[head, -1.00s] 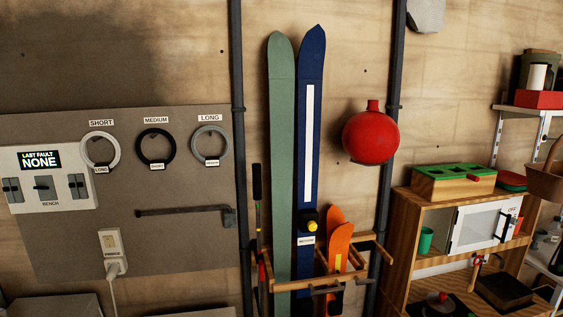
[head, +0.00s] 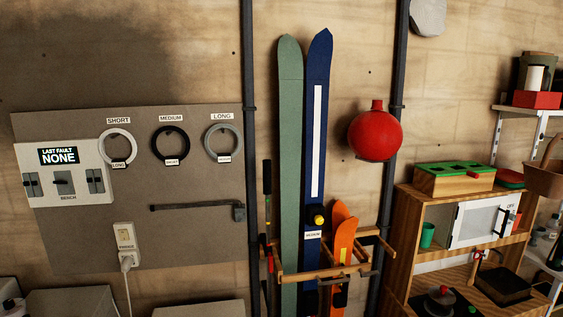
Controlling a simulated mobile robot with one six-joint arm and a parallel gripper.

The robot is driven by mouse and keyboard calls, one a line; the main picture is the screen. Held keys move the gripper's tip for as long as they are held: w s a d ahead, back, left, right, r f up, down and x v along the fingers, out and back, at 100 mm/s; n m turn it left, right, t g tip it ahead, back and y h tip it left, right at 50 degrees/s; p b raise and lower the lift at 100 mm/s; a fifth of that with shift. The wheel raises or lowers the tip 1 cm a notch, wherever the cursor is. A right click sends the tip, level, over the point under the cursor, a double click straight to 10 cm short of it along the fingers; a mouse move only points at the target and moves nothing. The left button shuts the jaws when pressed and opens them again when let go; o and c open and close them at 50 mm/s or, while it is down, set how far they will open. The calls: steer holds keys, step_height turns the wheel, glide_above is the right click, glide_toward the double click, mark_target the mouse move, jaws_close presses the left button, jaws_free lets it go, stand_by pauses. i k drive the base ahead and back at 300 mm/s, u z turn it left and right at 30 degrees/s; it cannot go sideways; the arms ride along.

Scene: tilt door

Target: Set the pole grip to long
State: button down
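A thin ski pole with a black grip (head: 267,178) stands upright just left of the green ski (head: 290,160); its lower part is partly hidden by the wooden rack. No length setting is readable on it. The blue ski (head: 318,80) beside it carries a yellow knob (head: 319,220) and a small label (head: 313,235) that seems to read MEDIUM. On the wall board, a white ring (head: 117,147) hangs under SHORT with a LONG tag. A black ring (head: 171,142) hangs under MEDIUM, a grey ring (head: 223,142) under LONG; their tags seem to read SHORT and MEDIUM. My gripper is not in view.
A wooden rack (head: 297,275) holds the skis and a small orange ski (head: 344,240). Dark vertical pipes (head: 248,150) flank them. A red ball-shaped object (head: 375,136) is on the wall. A wooden play kitchen (head: 405,215) stands right. A fault panel (head: 108,190) is left.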

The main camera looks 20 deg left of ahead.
mark_target(266, 171)
steer(key=k, duration=0.65)
steer(key=u, duration=4.1)
steer(key=i, duration=0.15)
steer(key=z, duration=1.75)
steer(key=i, duration=1)
steer(key=u, duration=0.1)
